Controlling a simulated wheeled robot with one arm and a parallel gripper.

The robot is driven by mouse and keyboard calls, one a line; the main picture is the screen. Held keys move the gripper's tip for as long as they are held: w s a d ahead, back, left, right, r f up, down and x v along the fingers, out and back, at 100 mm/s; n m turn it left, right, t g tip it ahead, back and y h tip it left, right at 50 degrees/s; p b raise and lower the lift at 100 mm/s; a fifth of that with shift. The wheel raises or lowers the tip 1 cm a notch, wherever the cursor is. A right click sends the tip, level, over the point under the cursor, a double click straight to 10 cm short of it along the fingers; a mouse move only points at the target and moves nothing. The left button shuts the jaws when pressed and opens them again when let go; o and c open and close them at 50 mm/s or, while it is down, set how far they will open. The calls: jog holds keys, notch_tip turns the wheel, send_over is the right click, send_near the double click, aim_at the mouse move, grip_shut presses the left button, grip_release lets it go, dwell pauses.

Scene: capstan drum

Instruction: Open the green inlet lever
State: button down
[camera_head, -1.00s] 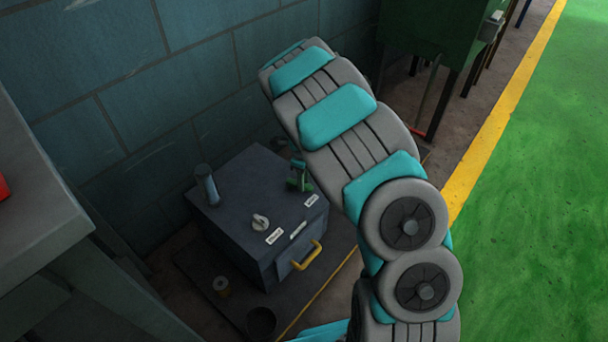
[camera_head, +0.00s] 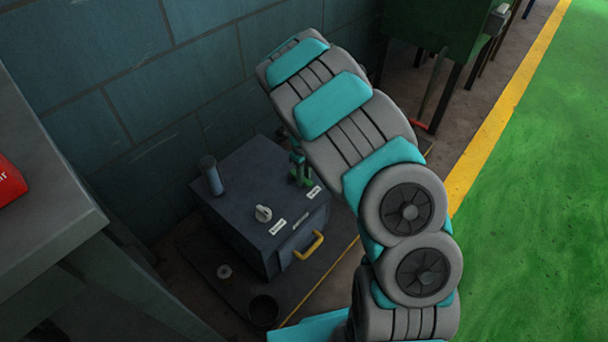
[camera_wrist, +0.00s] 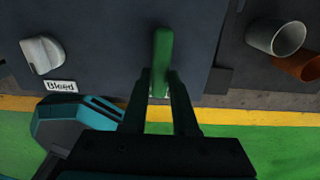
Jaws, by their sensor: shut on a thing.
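The green inlet lever (camera_wrist: 162,48) stands out from the dark box in the wrist view, pointing toward my gripper. My gripper (camera_wrist: 162,84) is shut on the lever's near end, with one dark finger on each side of it. In the head view, a bit of the green lever (camera_head: 303,178) shows at the back right of the box (camera_head: 240,236), beside my arm. My fingers are too small and partly hidden there to make out. The lever's exact angle is hard to tell.
A pale knob (camera_wrist: 42,54) with a "Bleed" label sits left of the lever. The box has a yellow handle (camera_head: 309,246) and a grey cylinder (camera_head: 211,176) on top. A dark pot (camera_head: 263,311) stands on the floor. A grey bench (camera_head: 60,190) is at left.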

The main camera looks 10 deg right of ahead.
jog(key=c, duration=0.7)
grip_release()
notch_tip(320, 180, up, 7)
jog(key=shift+w+r, duration=0.1)
jog(key=shift+r, duration=0.3)
